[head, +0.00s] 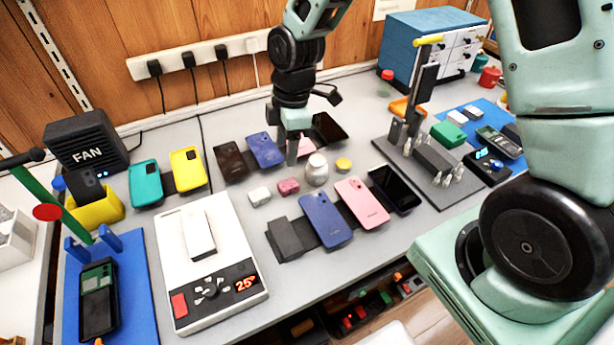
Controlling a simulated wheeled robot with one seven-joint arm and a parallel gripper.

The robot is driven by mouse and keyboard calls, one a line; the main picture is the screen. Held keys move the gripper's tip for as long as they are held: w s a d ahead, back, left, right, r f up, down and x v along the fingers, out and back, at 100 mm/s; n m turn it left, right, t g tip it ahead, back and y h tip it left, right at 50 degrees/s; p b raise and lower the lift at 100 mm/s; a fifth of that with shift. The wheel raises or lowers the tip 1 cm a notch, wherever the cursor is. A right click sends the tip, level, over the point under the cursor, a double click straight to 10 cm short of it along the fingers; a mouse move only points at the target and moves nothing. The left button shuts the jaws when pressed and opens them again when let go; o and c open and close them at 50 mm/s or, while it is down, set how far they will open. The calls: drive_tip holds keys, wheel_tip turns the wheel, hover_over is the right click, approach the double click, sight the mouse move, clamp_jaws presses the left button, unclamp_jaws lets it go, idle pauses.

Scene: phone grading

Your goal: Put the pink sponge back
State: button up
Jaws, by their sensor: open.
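A small pink block (288,187), which looks like the pink sponge, lies on the grey bench between a white block and a pale round jar. My gripper (293,152) is above and just behind it in the head view, pointing down. It is open, and nothing shows between its fingers. The fingers appear apart from the sponge, but the exact height gap is hard to judge. No clear empty place for the sponge can be made out.
A white block (260,196) and the jar (317,169) flank the sponge closely. Phones lie in front, including a blue one (326,220), and behind, including a dark one (229,161). A tool stand (432,160) is to the right and a white heating plate (211,260) to the left.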

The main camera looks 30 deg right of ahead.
drive_tip(key=s+a+r+m, duration=0.2)
drive_tip(key=s+r+m, duration=0.1)
drive_tip(key=s, duration=0.5)
drive_tip(key=s+a+r+m, duration=0.1)
drive_tip(key=s+r+m, duration=0.2)
drive_tip(key=s, duration=0.5)
drive_tip(key=s+a+r+m+h, duration=0.1)
drive_tip(key=s+a+r+m, duration=0.1)
drive_tip(key=s+r, duration=0.3)
drive_tip(key=s+m, duration=0.1)
drive_tip(key=s, duration=0.2)
drive_tip(key=shift+a+r, duration=0.3)
drive_tip(key=shift+r, duration=0.05)
